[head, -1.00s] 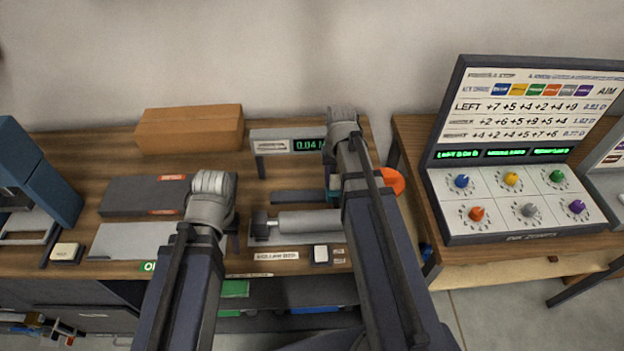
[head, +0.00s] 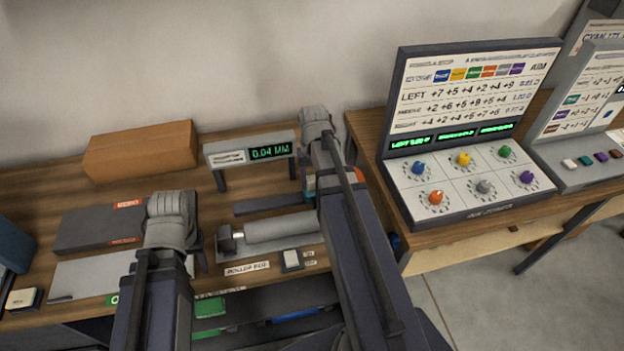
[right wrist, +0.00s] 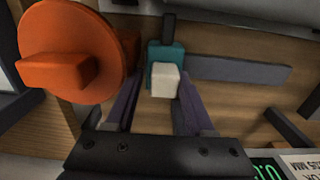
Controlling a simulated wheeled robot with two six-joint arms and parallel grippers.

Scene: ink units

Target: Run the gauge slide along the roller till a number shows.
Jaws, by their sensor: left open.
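The gauge slide (right wrist: 166,57) is a teal block with a white knob (right wrist: 165,80) in the right wrist view. My right gripper (right wrist: 163,88) has its purple fingers on either side of that knob; contact is unclear. In the head view my right arm mostly hides the slide. The grey roller (head: 285,229) lies level on the bench, in front of a dark rail (head: 270,203). The gauge display (head: 270,151) behind shows green 0.04 MM. My left gripper (head: 170,207) is open and empty, above the grey boxes left of the roller.
An orange disc knob (right wrist: 75,50) is close beside my right gripper. A brown box (head: 142,150) stands at the back left. A small white button (head: 291,259) sits in front of the roller. A console with coloured knobs (head: 470,178) stands on the right-hand table.

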